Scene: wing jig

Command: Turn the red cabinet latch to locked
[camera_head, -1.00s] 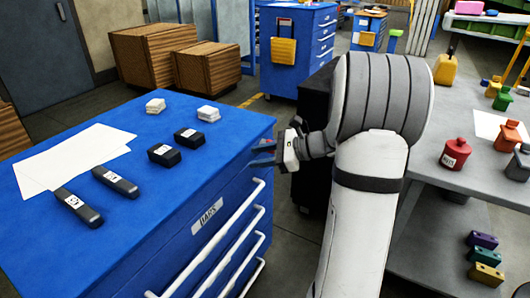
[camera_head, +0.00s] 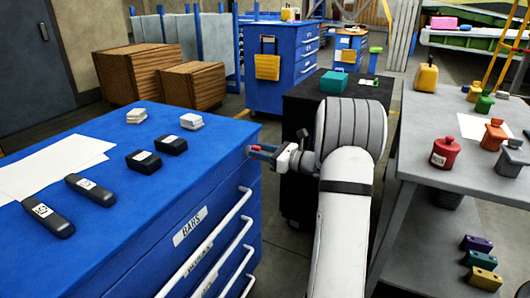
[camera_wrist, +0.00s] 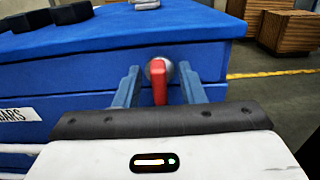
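The red latch (camera_wrist: 160,88) is on the blue cabinet (camera_wrist: 75,75), just under its top edge. Its red lever hangs straight down from a round grey hub in the wrist view. My gripper (camera_wrist: 160,74) is open, with one blue finger on each side of the lever. Gaps show between lever and fingers; whether the fingertips reach past the lever is unclear. In the head view my gripper (camera_head: 262,152) is at the right end of the blue cabinet (camera_head: 225,150), with a small bit of red showing at its fingers.
Black bars (camera_head: 90,190), black blocks (camera_head: 143,161), white blocks (camera_head: 190,121) and paper (camera_head: 50,165) lie on the cabinet top. White drawer handles (camera_head: 205,243) stick out from its front. A black cabinet (camera_head: 304,105) stands behind my arm, and a grey workbench (camera_head: 455,180) is to the right.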

